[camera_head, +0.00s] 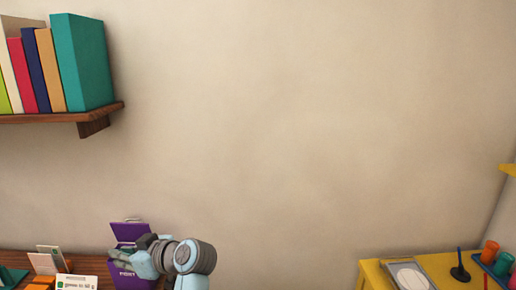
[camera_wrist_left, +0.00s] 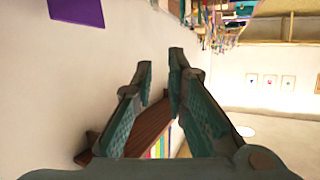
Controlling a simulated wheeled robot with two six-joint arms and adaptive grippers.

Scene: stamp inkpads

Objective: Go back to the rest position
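My left gripper (camera_head: 124,258) is low in the head view, in front of a purple box (camera_head: 130,231) with white lettering. It covers part of the box, and I cannot tell whether it touches it. In the left wrist view my left gripper (camera_wrist_left: 162,62) has its two dark fingers apart, with a narrow gap at the tips and nothing between them. My right gripper is in neither view.
A wooden shelf (camera_head: 60,118) with books (camera_head: 82,62) hangs at upper left. Orange holders with cards (camera_head: 48,262) stand at lower left. A yellow table (camera_head: 372,277) at lower right holds a framed card (camera_head: 408,275) and a dark stamp (camera_head: 459,270). The middle wall is bare.

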